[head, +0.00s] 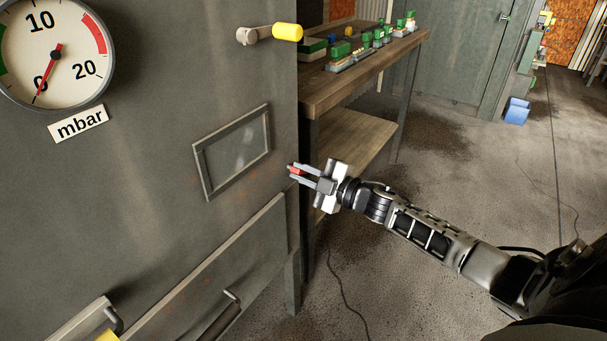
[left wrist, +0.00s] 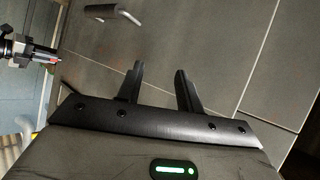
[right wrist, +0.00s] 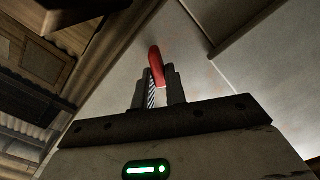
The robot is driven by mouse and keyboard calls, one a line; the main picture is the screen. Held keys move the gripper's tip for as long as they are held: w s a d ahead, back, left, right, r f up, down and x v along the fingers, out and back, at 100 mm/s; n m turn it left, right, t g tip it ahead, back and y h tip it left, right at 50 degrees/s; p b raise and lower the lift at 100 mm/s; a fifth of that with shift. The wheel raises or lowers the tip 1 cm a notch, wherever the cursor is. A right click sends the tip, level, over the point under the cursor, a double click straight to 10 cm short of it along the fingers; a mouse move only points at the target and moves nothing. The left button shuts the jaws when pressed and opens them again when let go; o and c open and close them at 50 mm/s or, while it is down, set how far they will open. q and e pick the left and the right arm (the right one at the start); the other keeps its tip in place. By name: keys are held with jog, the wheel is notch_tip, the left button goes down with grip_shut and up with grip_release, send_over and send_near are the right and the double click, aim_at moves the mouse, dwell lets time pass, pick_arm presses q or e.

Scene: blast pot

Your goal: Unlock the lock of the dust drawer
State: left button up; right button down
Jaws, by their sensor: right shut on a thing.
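My right gripper (head: 303,172) is shut on a small red thing (head: 294,169) beside the right edge of the grey cabinet. In the right wrist view the red thing (right wrist: 155,65) stands up between the fingers, with a dark and light ridged strip next to it; I cannot tell exactly what it is. A grey panel with a bar handle (head: 226,313), perhaps the dust drawer, is low on the cabinet front. I cannot make out a lock. My left gripper (left wrist: 158,68) is open and empty in its wrist view, facing grey panels with a handle (left wrist: 110,12).
The cabinet carries a pressure gauge (head: 57,45), a small framed window (head: 235,150) and a yellow-knobbed crank (head: 287,32). A wooden workbench (head: 350,80) with green and grey items stands behind, close to my right gripper. A cable (head: 345,290) lies on the open floor.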

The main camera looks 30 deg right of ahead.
jog(key=n, duration=0.2)
jog(key=shift+f+n+b, duration=0.2)
jog(key=shift+n+b, duration=0.2)
jog(key=n+b, duration=0.1)
jog(key=n, duration=0.1)
jog(key=shift+n, duration=0.3)
pick_arm(q)
jog(key=shift+s+d+f, duration=0.1)
jog(key=shift+s+f, duration=0.1)
jog(key=shift+f, duration=0.25)
pick_arm(e)
jog(key=shift+n, duration=0.5)
pick_arm(q)
jog(key=shift+w+f, duration=0.2)
jog(key=shift+w, duration=0.05)
pick_arm(e)
jog(key=c, duration=1.4)
grip_release()
jog(key=shift+s, duration=0.1)
jog(key=shift+c, duration=0.2)
pick_arm(q)
jog(key=shift+r, duration=0.1)
pick_arm(e)
jog(key=shift+r, duration=0.1)
